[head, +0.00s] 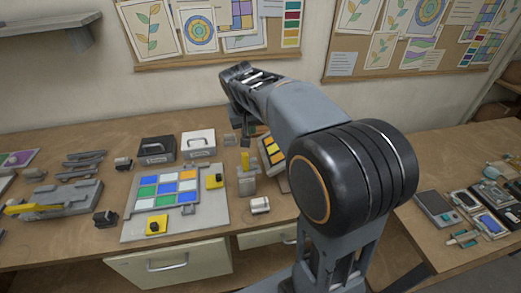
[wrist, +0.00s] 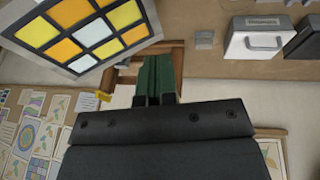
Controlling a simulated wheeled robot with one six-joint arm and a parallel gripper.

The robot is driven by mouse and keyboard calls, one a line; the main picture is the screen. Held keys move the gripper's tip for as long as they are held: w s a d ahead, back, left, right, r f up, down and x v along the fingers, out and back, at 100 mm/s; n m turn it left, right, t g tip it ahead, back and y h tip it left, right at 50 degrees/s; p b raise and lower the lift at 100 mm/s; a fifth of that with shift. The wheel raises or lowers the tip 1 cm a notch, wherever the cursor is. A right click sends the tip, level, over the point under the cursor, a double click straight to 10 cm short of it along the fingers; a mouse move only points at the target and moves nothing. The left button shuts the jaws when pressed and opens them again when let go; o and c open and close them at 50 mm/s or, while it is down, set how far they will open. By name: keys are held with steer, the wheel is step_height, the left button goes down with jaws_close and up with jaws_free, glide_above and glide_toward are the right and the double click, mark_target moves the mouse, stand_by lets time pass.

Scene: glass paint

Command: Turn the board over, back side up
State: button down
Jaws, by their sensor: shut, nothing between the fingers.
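A board with yellow, orange and white squares (head: 272,148) leans tilted, face showing, partly hidden behind my arm in the head view. It also shows at the upper left of the wrist view (wrist: 85,32), cut by the frame edge. Another board with blue, green and white squares (head: 188,226) lies flat, face up, on the table. My gripper (wrist: 154,62) is shut and empty, its green fingers together, beside the yellow-orange board and apart from it in the picture. My arm mostly hides the gripper in the head view.
Two yellow clamps (head: 157,224) sit at the flat board. A white case (head: 198,144) and a black case (head: 157,149) stand behind it. A brown wooden frame (wrist: 174,52) shows behind my fingers. A side table (head: 447,178) at right holds several devices.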

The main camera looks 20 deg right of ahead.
steer(key=p, duration=0.2)
glide_above(262, 154)
steer(key=a, duration=0.2)
step_height(262, 154, down, 11)
steer(key=shift+s+d+f, duration=0.45)
steer(key=shift+d+f, duration=0.15)
steer(key=shift+f, duration=0.2)
steer(key=shift+f, duration=0.1)
steer(key=shift+d+f+b, duration=0.1)
steer(key=shift+f+b, duration=0.25)
steer(key=shift+b, duration=0.2)
